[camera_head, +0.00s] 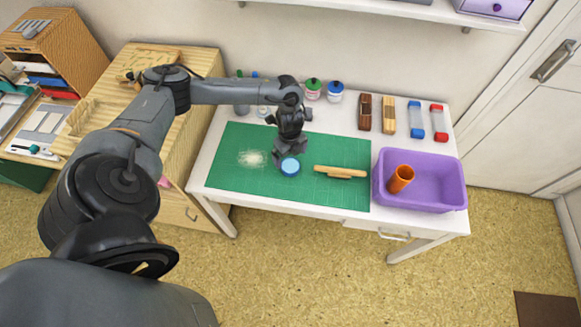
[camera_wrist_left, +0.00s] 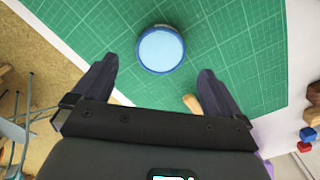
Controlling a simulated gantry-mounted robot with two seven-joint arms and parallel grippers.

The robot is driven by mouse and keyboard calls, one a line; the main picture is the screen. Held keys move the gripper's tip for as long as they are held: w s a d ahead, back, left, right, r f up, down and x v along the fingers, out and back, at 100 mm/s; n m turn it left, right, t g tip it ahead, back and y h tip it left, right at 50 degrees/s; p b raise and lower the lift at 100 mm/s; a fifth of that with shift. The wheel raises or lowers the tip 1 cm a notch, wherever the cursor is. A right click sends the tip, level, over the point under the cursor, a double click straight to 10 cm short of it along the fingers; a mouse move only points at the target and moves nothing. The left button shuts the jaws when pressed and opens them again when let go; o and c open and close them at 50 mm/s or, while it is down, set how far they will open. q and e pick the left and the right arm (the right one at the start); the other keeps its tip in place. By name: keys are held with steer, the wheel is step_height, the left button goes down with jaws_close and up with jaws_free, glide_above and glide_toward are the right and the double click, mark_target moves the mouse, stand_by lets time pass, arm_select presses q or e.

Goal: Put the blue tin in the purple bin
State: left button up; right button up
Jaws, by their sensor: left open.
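The blue tin (camera_head: 290,167) is round with a light blue top and lies on the green cutting mat (camera_head: 345,190). It also shows in the left wrist view (camera_wrist_left: 161,49), beyond the fingertips and roughly centred between them. My left gripper (camera_head: 282,156) is open and empty, close above and beside the tin; in the left wrist view its two fingers (camera_wrist_left: 157,76) are spread wide. The purple bin (camera_head: 437,184) stands at the right end of the white table, with an orange cylinder (camera_head: 400,178) leaning in its left side. My right gripper is not in view.
A wooden tool (camera_head: 340,171) lies on the mat between the tin and the bin. A pale powdery patch (camera_head: 251,158) is left of the tin. Bottles (camera_head: 335,91) and stamp-like blocks (camera_head: 389,115) line the table's back.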

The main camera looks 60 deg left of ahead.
mark_target(290, 166)
arm_select(q)
steer(key=shift+d+f+b, duration=0.1)
steer(key=shift+f+b, duration=0.35)
steer(key=shift+f, duration=2.95)
steer(key=shift+w, duration=0.1)
steer(key=shift+c, duration=0.2)
steer(key=c, duration=1.3)
steer(key=shift+r, duration=0.1)
steer(key=shift+r, duration=0.1)
